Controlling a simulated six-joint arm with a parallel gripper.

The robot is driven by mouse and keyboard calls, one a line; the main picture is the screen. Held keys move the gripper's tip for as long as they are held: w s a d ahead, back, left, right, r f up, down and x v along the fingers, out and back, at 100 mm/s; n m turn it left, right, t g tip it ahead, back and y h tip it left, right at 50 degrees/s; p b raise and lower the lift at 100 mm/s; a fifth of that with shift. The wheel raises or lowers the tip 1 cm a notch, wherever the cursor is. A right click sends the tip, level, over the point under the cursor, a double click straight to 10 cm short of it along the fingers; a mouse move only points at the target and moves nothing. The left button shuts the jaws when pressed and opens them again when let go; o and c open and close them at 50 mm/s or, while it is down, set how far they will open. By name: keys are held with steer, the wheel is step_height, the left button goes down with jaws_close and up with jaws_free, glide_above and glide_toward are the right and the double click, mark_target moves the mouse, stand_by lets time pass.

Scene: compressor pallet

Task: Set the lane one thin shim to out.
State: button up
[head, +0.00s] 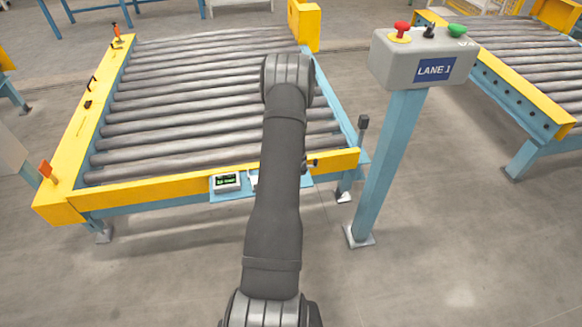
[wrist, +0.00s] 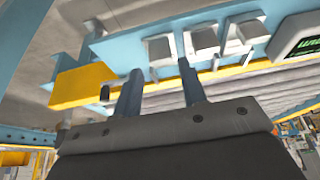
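In the wrist view, a light blue shelf (wrist: 110,46) carries several pale grey blocks, one of them (wrist: 205,40) near the middle. I cannot tell which, if any, is the thin shim. My gripper (wrist: 160,68) shows two blue-grey fingers standing apart, with their tips close to the leftmost grey block (wrist: 159,47). Contact cannot be made out. In the head view my arm hides the gripper and most of the shelf (head: 232,194), which sits at the front edge of the lane one conveyor (head: 190,186).
A small display with green text (head: 226,181) stands on the shelf's left end; it also shows in the wrist view (wrist: 297,40). The LANE 1 control box (head: 420,60) on its blue post (head: 388,160) stands right of my arm. Another conveyor (head: 530,100) is further right. Floor in front is clear.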

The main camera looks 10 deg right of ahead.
steer(key=v, duration=1.1)
steer(key=shift+s+r, duration=0.25)
steer(key=shift+r, duration=0.1)
steer(key=x, duration=1.7)
steer(key=shift+w, duration=0.2)
steer(key=shift+w+f, duration=0.15)
steer(key=shift+w, duration=1.95)
steer(key=shift+w+r, duration=0.2)
steer(key=shift+r, duration=0.05)
steer(key=v, duration=1)
steer(key=shift+s+r, duration=0.1)
steer(key=shift+s, duration=0.15)
stand_by(0.4)
